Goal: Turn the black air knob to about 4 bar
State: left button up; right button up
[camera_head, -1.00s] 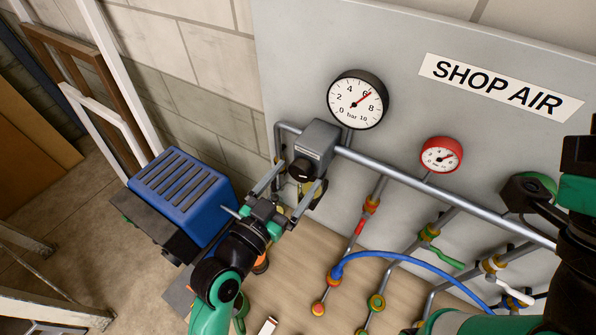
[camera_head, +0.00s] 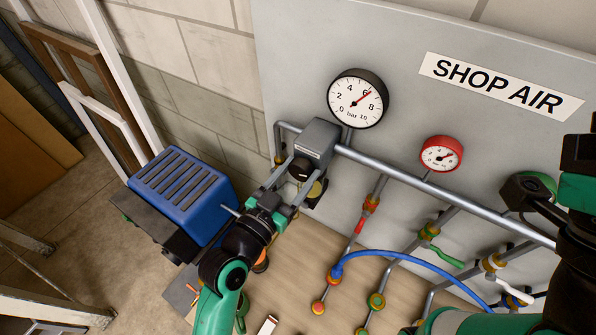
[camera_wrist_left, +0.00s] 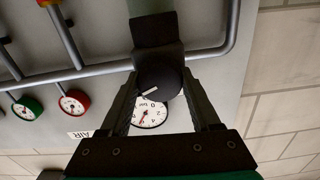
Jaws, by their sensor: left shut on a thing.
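The black air knob (camera_head: 300,169) sits on the front of the grey regulator block (camera_head: 318,140). My left gripper (camera_head: 291,185) is shut on the knob, one finger on each side. The left wrist view shows the knob (camera_wrist_left: 160,82) between the fingers, with a white mark on its face. The large black-rimmed gauge (camera_head: 357,99) stands above the regulator, its red needle close to the 6. The same gauge is partly hidden behind the knob in the left wrist view. My right arm shows at the right edge; its gripper is not visible.
A small red gauge (camera_head: 441,154) and a grey pipe (camera_head: 450,195) lie right of the regulator. Coloured valves and a blue hose (camera_head: 400,256) are below. A blue slatted box (camera_head: 183,194) stands left of my left arm.

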pick_arm(q)
jog(key=shift+n, duration=0.3)
jog(key=n+p, duration=0.1)
jog(key=n, duration=0.2)
jog(key=shift+r, duration=0.15)
jog(key=n+p, duration=0.2)
jog(key=n, duration=0.2)
jog(key=n+p, duration=0.1)
jog(key=n, duration=0.2)
jog(key=shift+n+p, duration=0.75)
jog(key=shift+n, duration=0.85)
jog(key=o, duration=1.4)
